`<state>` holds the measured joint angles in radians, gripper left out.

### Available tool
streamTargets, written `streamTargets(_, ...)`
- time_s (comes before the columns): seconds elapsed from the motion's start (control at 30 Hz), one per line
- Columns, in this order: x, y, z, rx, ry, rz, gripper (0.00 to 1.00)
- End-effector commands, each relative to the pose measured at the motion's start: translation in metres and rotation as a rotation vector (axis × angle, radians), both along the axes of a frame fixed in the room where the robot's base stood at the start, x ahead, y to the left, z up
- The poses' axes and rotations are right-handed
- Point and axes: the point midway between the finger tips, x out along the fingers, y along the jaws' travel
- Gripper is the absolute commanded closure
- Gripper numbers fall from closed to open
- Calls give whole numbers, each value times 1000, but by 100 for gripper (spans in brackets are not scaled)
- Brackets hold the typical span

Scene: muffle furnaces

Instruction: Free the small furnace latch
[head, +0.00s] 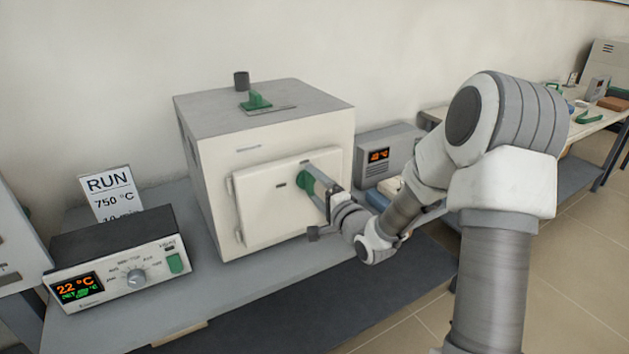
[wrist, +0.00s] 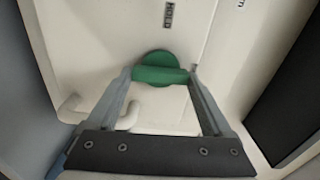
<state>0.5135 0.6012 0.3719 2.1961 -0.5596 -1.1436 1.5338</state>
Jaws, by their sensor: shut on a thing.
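A green latch knob (head: 306,183) sits on the door. It also shows in the wrist view as a round green base with a green bar across it (wrist: 160,75). My gripper (head: 318,186) reaches the door from the right, and its two fingers stand either side of the green bar, closed on it. A small "HOLD" label is above the knob in the wrist view. The head view partly hides the knob behind my fingers.
A control box (head: 115,262) with a display reading 22 °C stands at left, before a RUN 750 °C card (head: 110,194). A grey unit (head: 388,150) with an orange display stands right of the furnace. A green handle (head: 256,101) is on the furnace top.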

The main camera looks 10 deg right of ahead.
Motion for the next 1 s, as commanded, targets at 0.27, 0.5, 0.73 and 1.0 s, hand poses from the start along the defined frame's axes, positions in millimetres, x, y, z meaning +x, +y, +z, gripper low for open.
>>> streamTargets(0.27, 0, 0, 0, 61, 20, 0, 71)
streamTargets(0.5, 0, 0, 0, 68, 22, 0, 71)
streamTargets(0.73, 0, 0, 0, 68, 22, 0, 10)
streamTargets(1.0, 0, 0, 0, 67, 22, 0, 0)
